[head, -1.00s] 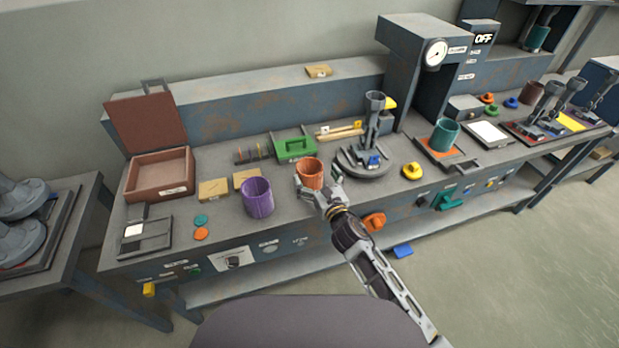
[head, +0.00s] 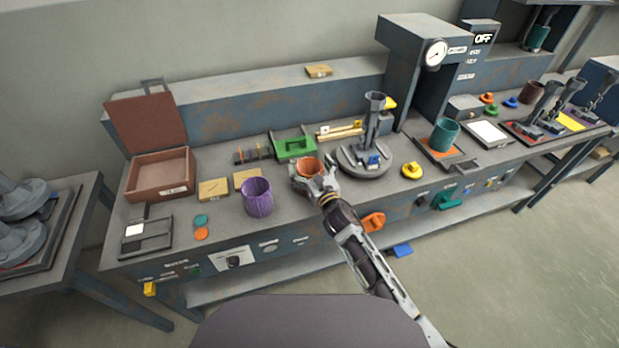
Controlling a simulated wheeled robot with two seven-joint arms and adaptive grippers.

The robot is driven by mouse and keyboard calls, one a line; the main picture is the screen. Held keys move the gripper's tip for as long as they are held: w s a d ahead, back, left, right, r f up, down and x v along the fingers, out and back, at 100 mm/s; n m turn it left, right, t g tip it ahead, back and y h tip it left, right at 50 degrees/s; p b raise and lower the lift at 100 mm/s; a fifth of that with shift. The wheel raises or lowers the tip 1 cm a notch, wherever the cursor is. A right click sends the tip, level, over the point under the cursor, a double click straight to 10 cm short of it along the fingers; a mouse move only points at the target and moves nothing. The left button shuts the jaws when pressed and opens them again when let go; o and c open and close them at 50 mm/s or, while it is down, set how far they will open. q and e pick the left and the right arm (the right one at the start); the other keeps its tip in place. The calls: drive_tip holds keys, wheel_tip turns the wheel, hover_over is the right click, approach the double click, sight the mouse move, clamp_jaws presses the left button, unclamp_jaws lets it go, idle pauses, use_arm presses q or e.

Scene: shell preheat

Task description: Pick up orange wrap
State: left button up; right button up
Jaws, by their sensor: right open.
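The orange wrap (head: 308,164) is a short open cylinder standing upright on the bench, right of the purple wrap (head: 257,197). My right gripper (head: 313,182) is open at the orange wrap, with its fingers on the near and left sides and partly hiding it. I cannot tell whether the fingers touch it. My left gripper is out of view.
A round grey stand (head: 364,160) with a post is close on the right. A green caddy (head: 294,147) is behind. Small tan boxes (head: 213,189) and an open brown box (head: 160,176) are on the left.

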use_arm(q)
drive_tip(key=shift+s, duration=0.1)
use_arm(e)
drive_tip(key=c, duration=1.2)
drive_tip(key=shift+o, duration=0.2)
drive_tip(key=shift+r, duration=0.9)
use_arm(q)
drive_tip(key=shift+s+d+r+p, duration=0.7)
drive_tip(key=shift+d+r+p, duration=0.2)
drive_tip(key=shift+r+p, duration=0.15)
use_arm(e)
wheel_tip(320, 180, up, 8)
drive_tip(key=shift+r, duration=0.15)
